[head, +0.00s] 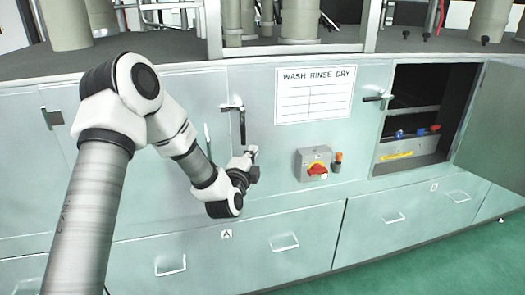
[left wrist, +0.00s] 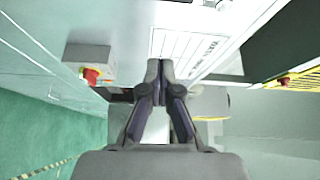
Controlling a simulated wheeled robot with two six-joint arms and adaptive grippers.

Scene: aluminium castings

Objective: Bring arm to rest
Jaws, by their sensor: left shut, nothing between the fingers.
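My left arm reaches in from the left in the head view, bent at the elbow. My left gripper (head: 250,155) is at its end, in front of the pale green machine cabinet (head: 270,215), left of the red rotary switch box (head: 313,164). In the left wrist view the left gripper (left wrist: 157,65) has its fingertips together with nothing held between them. Whether it touches the cabinet I cannot tell. My right gripper is in neither view.
A door handle (head: 241,120) is close to the gripper. The cabinet door (head: 493,130) at the right stands open, showing shelves inside. Drawers with handles (head: 284,243) run along the bottom. Green floor (head: 440,270) is free at the lower right.

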